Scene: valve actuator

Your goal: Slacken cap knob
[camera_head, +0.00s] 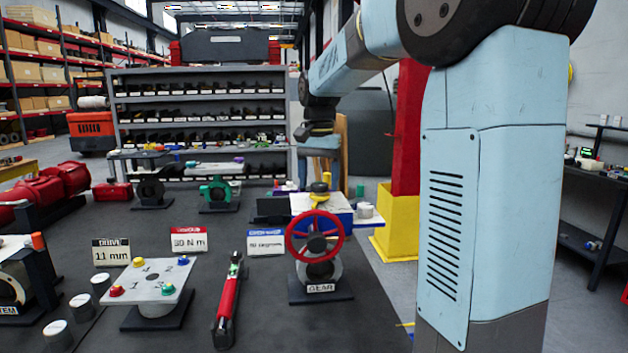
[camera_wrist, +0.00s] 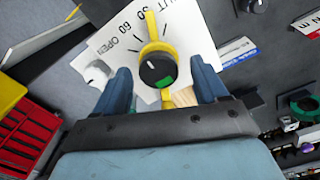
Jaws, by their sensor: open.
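The cap knob is a round black knob with a green mark (camera_wrist: 155,69) on a yellow pointer. Gaps show between both fingers and the knob. In the head view my gripper (camera_head: 321,165) is above the unit; its height over the knob is hard to tell.
A red torque wrench (camera_head: 228,305) lies on the dark bench left of the gear unit. A plate with coloured knobs (camera_head: 152,280) is further left. Label cards (camera_head: 188,240) stand behind. A white cylinder (camera_head: 365,211) is right of the dial.

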